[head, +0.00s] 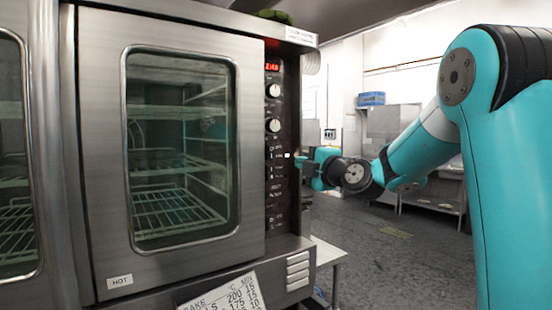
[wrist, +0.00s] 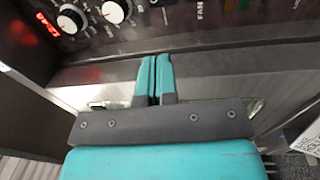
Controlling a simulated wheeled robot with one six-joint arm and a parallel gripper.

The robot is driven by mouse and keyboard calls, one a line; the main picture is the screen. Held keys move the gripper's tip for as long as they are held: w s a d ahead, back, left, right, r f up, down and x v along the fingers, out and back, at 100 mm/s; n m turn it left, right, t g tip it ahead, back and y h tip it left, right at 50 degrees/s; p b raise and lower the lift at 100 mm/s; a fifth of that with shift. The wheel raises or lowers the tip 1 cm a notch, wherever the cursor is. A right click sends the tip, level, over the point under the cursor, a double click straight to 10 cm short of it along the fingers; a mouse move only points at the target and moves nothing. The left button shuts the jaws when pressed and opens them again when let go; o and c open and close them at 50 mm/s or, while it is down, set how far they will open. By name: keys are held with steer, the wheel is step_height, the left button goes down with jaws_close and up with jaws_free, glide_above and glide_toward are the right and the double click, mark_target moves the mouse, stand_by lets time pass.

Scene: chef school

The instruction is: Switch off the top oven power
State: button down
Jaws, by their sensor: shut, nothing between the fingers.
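The steel oven (head: 100,150) fills the left of the head view, with its glass door closed. Its dark control panel (head: 282,215) runs down the right side, with a red lit display (head: 272,67), two white knobs and a column of small switches. The wrist view shows the panel (wrist: 235,28) turned sideways, with the knobs at upper left, small switches along the top edge and a "FAN" label. I cannot tell which switch is the power. My gripper (wrist: 154,62) is shut and empty, its teal fingertips just short of the panel. In the head view my gripper (head: 303,160) is beside the switches.
A sheet with numbers (head: 232,292) is at the oven's lower front. A small table (head: 330,250) stands right of the oven. Open grey floor (head: 400,255) and a steel counter (head: 440,200) lie behind my arm.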

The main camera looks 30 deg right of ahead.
steer(key=shift+d+r, duration=0.2)
steer(key=shift+d, duration=0.3)
steer(key=p, duration=1)
glide_toward(271, 149)
steer(key=w, duration=0.4)
steer(key=w+r, duration=0.1)
steer(key=w, duration=0.1)
steer(key=shift+a, duration=0.15)
steer(key=shift+w+f, duration=0.15)
steer(key=shift+w, duration=0.6)
